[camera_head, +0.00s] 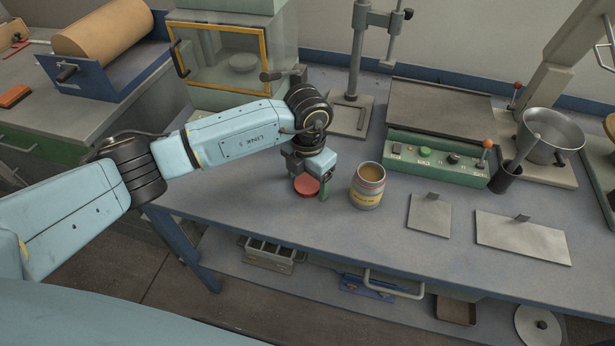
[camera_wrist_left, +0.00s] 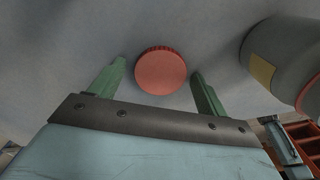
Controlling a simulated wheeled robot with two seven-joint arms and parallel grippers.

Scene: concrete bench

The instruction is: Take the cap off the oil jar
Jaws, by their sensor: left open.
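The oil jar (camera_head: 368,187) stands upright on the bench, grey with a red band and a yellow label. Its top shows a round tan-brown surface with no red cap on it. Part of the jar shows at the right in the left wrist view (camera_wrist_left: 283,55). A red round cap (camera_head: 307,186) lies apart from the jar, to its left, apparently flat on the bench. My left gripper (camera_head: 308,184) is open just above the cap. In the left wrist view the cap (camera_wrist_left: 161,72) shows between the two green fingertips, with gaps on both sides. My right gripper is not in view.
A glass-fronted cabinet (camera_head: 222,55) and a stand (camera_head: 352,110) are behind my left arm. A green control box (camera_head: 440,160), two metal plates (camera_head: 429,216) and a steel bowl (camera_head: 550,135) are to the right. The bench front near the jar is clear.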

